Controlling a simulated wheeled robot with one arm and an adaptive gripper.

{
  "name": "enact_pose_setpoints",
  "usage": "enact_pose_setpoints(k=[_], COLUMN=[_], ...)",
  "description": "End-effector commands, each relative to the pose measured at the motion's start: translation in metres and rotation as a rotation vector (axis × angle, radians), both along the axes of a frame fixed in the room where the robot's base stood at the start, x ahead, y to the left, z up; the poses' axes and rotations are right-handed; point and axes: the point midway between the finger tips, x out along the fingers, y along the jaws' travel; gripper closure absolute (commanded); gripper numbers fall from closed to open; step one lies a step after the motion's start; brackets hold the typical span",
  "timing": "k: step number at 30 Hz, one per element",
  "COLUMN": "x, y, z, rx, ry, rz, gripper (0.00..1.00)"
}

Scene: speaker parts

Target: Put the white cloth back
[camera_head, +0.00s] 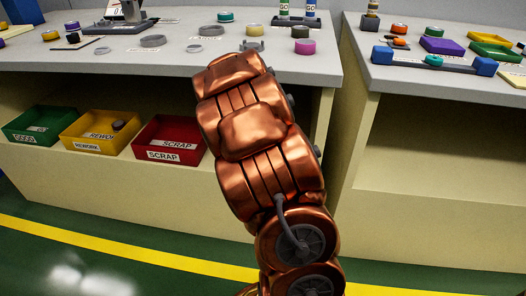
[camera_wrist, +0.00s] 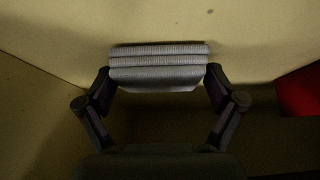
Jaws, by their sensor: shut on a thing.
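The white cloth (camera_wrist: 158,60) shows in the wrist view as a folded, layered, greyish-white stack at the upper middle. My gripper (camera_wrist: 160,76) is shut on it, with one dark finger at each side edge of the folds. A pale surface lies behind the cloth, with a shadow around it; I cannot tell whether the cloth touches it. In the head view my copper arm covers the middle, and neither the gripper nor the cloth can be seen there.
Green (camera_head: 39,125), yellow (camera_head: 98,131) and red SCRAP (camera_head: 168,139) bins stand on the shelf under the left bench (camera_head: 180,66). Rings and coloured parts lie on top. A second bench (camera_head: 440,84) stands right, its lower shelf looking empty. Red shows at the wrist view's right edge.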

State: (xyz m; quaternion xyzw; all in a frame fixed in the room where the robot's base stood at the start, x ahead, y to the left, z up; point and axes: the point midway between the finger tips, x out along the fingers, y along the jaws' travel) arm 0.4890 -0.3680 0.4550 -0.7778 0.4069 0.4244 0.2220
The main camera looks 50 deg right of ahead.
Motion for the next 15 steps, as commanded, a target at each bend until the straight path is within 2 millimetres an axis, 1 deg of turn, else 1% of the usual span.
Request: enact_pose_setpoints(k=[7,8,9,10,15], x=[-0.0003,-0.0003,-0.0001,-0.0001,-0.0002], y=[0.0002,0.0001,0.0,0.0,0.0001], z=[-0.0054,-0.0056,-0.0055,-0.0055,-0.0057], rx=[0.001,0.001,0.0,0.0,0.001], ry=[0.001,0.001,0.0,0.0,0.001], rz=[0.0,0.0,0.0,0.0,0.0], gripper=[0.4,0.05,0.01,0.0,0.0])
